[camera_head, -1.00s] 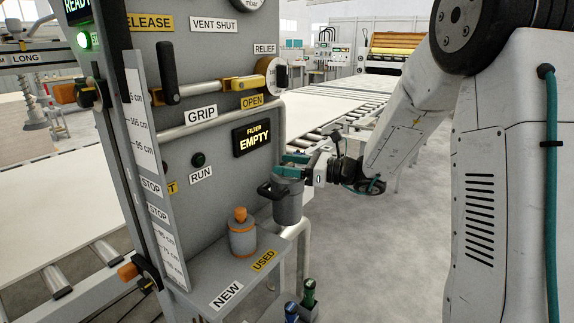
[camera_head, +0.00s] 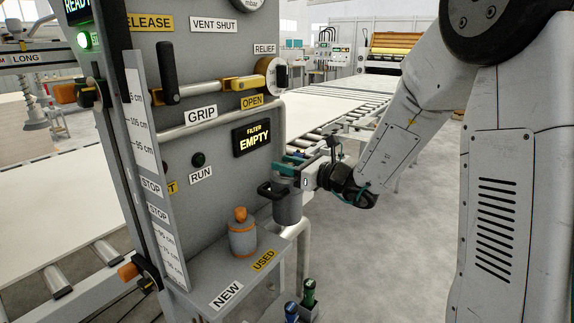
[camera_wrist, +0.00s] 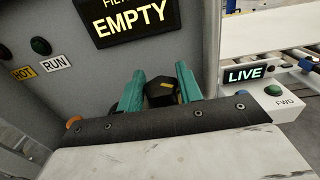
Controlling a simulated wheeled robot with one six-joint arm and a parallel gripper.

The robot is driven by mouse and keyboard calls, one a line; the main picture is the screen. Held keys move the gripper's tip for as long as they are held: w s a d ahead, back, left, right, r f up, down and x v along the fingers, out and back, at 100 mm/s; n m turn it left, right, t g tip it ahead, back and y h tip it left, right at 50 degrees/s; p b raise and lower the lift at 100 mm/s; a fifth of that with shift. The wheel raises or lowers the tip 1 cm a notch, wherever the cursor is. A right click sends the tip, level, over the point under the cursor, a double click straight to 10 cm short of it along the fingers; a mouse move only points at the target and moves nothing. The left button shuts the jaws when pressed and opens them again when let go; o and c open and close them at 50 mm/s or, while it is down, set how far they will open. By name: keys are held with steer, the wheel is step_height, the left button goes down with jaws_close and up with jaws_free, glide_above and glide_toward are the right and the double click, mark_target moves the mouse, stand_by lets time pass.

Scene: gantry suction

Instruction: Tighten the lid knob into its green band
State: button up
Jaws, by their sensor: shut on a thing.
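The grey filter housing (camera_head: 288,208) stands at the right end of the panel, with a black handle (camera_head: 270,190) at its upper left. My gripper (camera_head: 290,166) is at its top, with teal fingers. In the wrist view, the teal fingers of my gripper (camera_wrist: 160,88) stand either side of the dark lid knob (camera_wrist: 160,93), shut on it. The knob has a yellow mark on its top. I cannot make out the green band; the gripper body hides the knob's lower part.
The filter display (camera_head: 252,138) reads EMPTY. An orange-topped grey cartridge (camera_head: 242,235) stands on the shelf (camera_head: 208,283) marked NEW and USED. The grey panel (camera_head: 215,115) rises close on the left. A pipe (camera_head: 302,255) runs beside the housing. Open floor lies to the right.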

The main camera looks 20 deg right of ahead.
steer(key=shift+m+t+h, duration=0.7)
steer(key=shift+m+h, duration=0.2)
steer(key=shift+h, duration=0.3)
steer(key=o, duration=1)
steer(key=v, duration=0.7)
steer(key=shift+s+d, duration=0.2)
steer(key=shift+s, duration=0.1)
